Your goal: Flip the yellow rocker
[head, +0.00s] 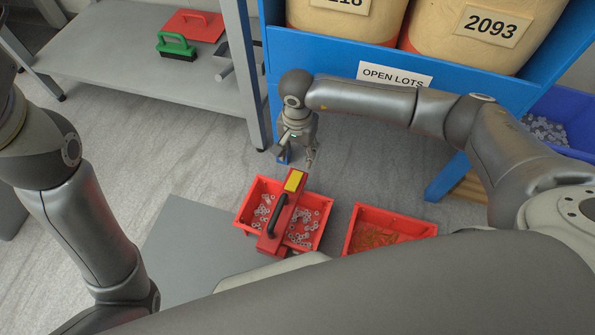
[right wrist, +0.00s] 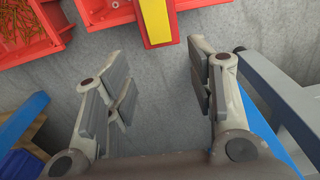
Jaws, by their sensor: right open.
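The yellow rocker (head: 294,181) sits at the far end of a red bar-shaped device (head: 272,240) with a black handle (head: 278,214). The device lies across a red bin (head: 244,216) of metal nuts. My right gripper (head: 298,160) is just beyond the rocker, apart from it. In the right wrist view its fingers (right wrist: 162,78) are spread and empty. The yellow rocker (right wrist: 155,20) shows there at the top, ahead of the gap between the fingers. My left arm comes in at the left, but its gripper is not in view.
A second red bin (head: 393,224) with orange-brown pieces stands to the right. A blue rack (head: 395,75) with large containers is behind my right arm. A grey shelf (head: 110,60) at upper left holds a green-handled brush (head: 176,45) and a red float (head: 195,25).

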